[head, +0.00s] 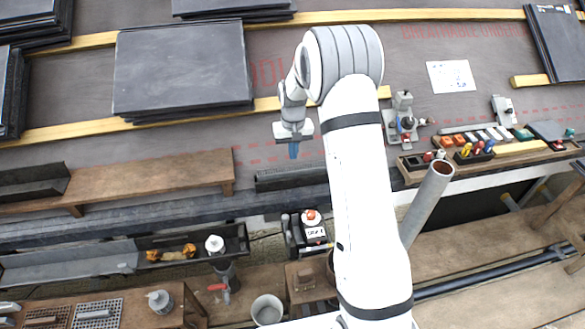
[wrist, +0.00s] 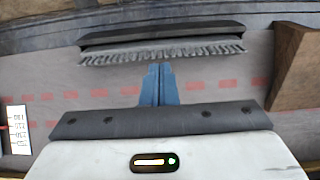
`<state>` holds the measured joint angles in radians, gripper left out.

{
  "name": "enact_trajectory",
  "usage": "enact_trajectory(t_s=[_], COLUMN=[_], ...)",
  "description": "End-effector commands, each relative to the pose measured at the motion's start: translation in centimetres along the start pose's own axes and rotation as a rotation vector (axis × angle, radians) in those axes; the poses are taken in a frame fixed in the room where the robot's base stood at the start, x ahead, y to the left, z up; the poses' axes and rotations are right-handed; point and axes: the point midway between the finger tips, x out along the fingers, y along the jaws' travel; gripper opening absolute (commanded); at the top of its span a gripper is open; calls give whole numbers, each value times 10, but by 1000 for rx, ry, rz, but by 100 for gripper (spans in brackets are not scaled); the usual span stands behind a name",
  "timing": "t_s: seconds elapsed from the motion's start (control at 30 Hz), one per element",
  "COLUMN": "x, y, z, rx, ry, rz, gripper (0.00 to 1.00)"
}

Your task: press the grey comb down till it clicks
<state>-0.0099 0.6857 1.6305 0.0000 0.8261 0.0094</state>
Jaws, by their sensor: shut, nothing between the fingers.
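The grey comb (wrist: 165,52) lies along the lower edge of the roof in the wrist view, with a row of short teeth on the side facing my gripper. A dark bar (wrist: 160,34) runs along its far side. In the head view it shows as a dark strip (head: 290,178) just below my gripper (head: 294,152). My gripper's blue fingers (wrist: 158,70) are shut together and empty. Their tips appear just short of the comb's toothed edge, near its middle. I cannot tell whether they touch it, or how firmly the comb sits.
A wooden plank shelf (head: 150,182) stands left of the comb; its end shows at right in the wrist view (wrist: 297,75). Stacked dark slates (head: 183,68) lie on the battens. A metal tool (head: 402,122) and a wooden tool tray (head: 490,155) are right of my arm. Grey underlay around the gripper is clear.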

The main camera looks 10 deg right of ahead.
Motion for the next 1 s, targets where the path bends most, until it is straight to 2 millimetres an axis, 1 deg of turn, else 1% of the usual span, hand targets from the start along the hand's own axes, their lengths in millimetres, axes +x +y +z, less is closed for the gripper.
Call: enact_trajectory(t_s=[0.03,0.7,0.8,1.0], x=[-8,-61,-65,-64], y=[0,0,0,0], z=[0,0,0,0], rx=[0,1,1,1], ry=[1,1,1,1], rz=[0,0,0,0], gripper=[0,0,0,0])
